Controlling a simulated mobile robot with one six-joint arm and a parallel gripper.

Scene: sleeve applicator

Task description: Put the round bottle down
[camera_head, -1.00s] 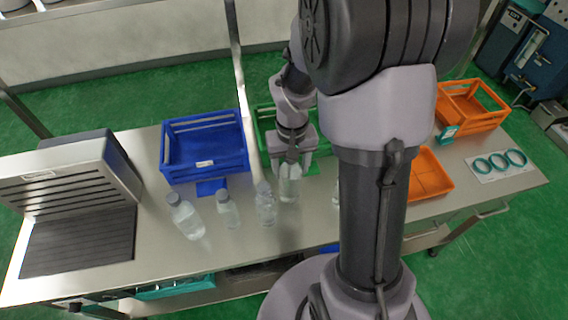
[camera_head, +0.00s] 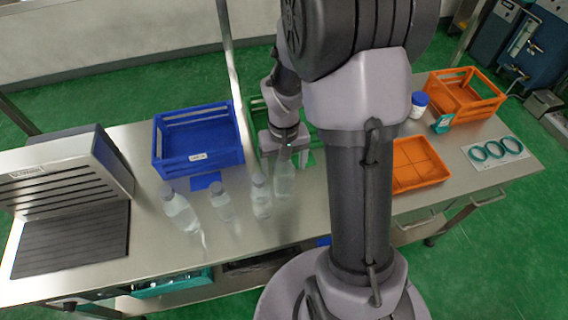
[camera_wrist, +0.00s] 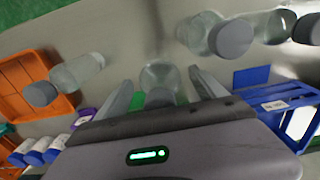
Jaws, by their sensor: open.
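A clear round bottle (camera_head: 284,182) stands upright on the steel table, at the right end of a row of clear bottles. My gripper (camera_head: 285,158) is above and around its upper part, with the fingers apart. In the wrist view the bottle (camera_wrist: 160,74) lies between the two spread fingers of my gripper (camera_wrist: 165,85), with gaps on both sides. Its cap does not show clearly, and part of it is hidden by the gripper body.
Grey-capped bottles (camera_head: 221,203) stand close on the left. Another capped bottle (camera_wrist: 75,76) stands on the other side in the wrist view. A blue crate (camera_head: 199,160), green crate (camera_head: 258,112) and orange tray (camera_head: 418,165) are nearby. My arm hides some of the table.

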